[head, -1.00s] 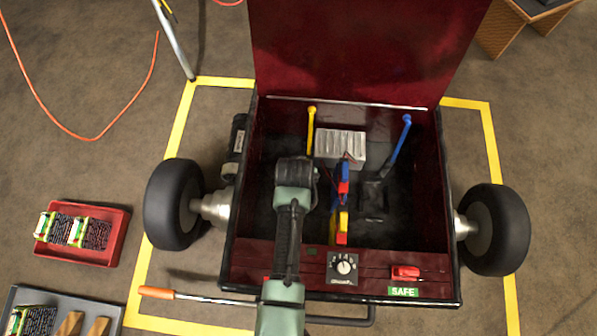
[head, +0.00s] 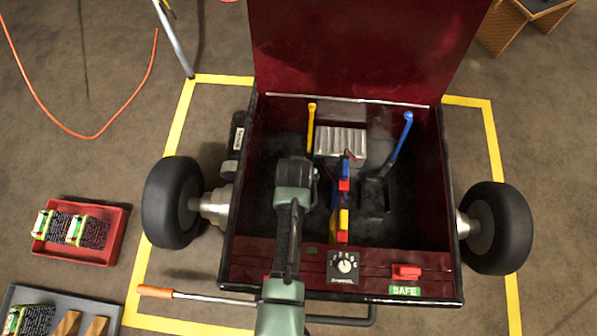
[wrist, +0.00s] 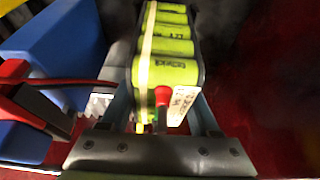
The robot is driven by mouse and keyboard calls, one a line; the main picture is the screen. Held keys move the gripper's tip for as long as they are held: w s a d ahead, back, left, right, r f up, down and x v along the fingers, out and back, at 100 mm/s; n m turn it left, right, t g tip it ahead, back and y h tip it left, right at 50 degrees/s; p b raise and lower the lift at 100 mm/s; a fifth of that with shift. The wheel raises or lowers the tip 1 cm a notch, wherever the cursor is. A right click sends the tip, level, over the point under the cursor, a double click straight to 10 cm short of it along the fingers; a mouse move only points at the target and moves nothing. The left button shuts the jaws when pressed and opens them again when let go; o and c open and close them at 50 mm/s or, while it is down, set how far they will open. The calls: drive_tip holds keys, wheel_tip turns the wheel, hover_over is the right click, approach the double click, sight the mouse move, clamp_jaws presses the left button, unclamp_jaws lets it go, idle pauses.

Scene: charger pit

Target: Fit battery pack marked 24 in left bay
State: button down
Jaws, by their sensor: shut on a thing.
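My gripper (wrist: 162,120) is shut on a green battery pack (wrist: 168,50) with a pale strap, between its two fingers in the wrist view. A white label on the pack's side is too blurred to read its number. A red-tipped lead (wrist: 163,96) shows at the pack's near end. In the head view my arm reaches down into the left bay (head: 262,185) of the dark red cart box, and my wrist hides the pack and fingertips. I cannot tell whether the pack touches the bay floor. Blue, red and yellow connectors (head: 343,222) stand just right of my wrist.
A blue connector (wrist: 55,55) is close beside the gripper in the wrist view. A yellow lever (head: 311,125), silver finned block (head: 341,145) and blue lever (head: 400,140) stand inside the box. A red tray (head: 118,240) with packs lies on the floor at left.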

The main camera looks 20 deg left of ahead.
drive_tip(key=shift+w+f+b, duration=0.2)
drive_tip(key=shift+f+b, duration=0.1)
drive_tip(key=shift+f, duration=0.05)
idle(0.3)
drive_tip(key=shift+c, duration=0.7)
unclamp_jaws()
drive_tip(key=shift+o, duration=0.5)
drive_tip(key=shift+s, duration=0.1)
drive_tip(key=shift+s+f, duration=0.2)
drive_tip(key=shift+f, duration=0.05)
drive_tip(key=p+v, duration=0.9)
drive_tip(key=v, duration=0.4)
drive_tip(key=shift+r, duration=0.1)
